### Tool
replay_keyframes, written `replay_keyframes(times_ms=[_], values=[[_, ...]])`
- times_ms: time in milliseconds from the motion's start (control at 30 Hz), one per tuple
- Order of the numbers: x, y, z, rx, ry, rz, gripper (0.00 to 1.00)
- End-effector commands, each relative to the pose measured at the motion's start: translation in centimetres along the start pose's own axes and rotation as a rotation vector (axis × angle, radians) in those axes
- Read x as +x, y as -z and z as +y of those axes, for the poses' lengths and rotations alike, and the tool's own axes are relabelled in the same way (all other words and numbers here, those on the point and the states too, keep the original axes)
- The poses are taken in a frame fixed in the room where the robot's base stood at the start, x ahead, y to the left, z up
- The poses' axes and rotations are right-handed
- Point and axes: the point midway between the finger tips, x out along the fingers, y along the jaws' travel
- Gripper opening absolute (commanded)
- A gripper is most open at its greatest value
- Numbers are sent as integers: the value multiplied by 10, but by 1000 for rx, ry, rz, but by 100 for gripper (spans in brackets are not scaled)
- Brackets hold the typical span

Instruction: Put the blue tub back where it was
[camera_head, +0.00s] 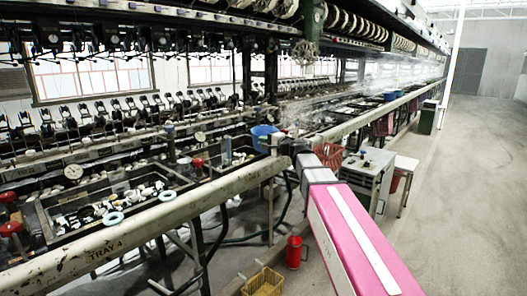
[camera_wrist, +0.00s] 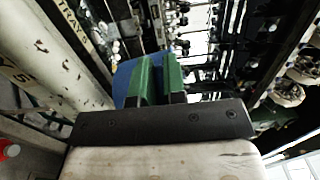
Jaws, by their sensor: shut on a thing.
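The blue tub (camera_head: 263,134) is at the far end of my arm in the head view, above the pipe rail and the edge of the basins. My gripper (camera_head: 279,143) is at its right side. In the wrist view, my gripper (camera_wrist: 158,84) shows two green fingers close together, shut on the wall of the blue tub (camera_wrist: 124,80). Much of the tub is hidden behind the fingers and the dark gripper body. I cannot tell whether its base touches anything.
A long pipe rail (camera_head: 150,219) runs along the basins (camera_head: 95,205), which hold pale cocoons. A red basket (camera_head: 329,155) and a white cabinet (camera_head: 367,178) stand right of the tub. A red can (camera_head: 294,252) and a yellow crate (camera_head: 263,283) are on the floor.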

Motion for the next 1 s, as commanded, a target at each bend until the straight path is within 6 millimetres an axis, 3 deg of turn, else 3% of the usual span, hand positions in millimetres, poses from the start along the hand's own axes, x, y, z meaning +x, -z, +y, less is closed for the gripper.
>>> replay_keyframes(times_ms=[333, 767, 800, 867, 1000], values=[[0, -1, 36, 1, 0, 0, 0], [0, -1, 42, 0, 0, 0, 0], [0, -1, 42, 1, 0, 0, 18], [0, -1, 42, 0, 0, 0, 37], [0, -1, 42, 0, 0, 0, 37]])
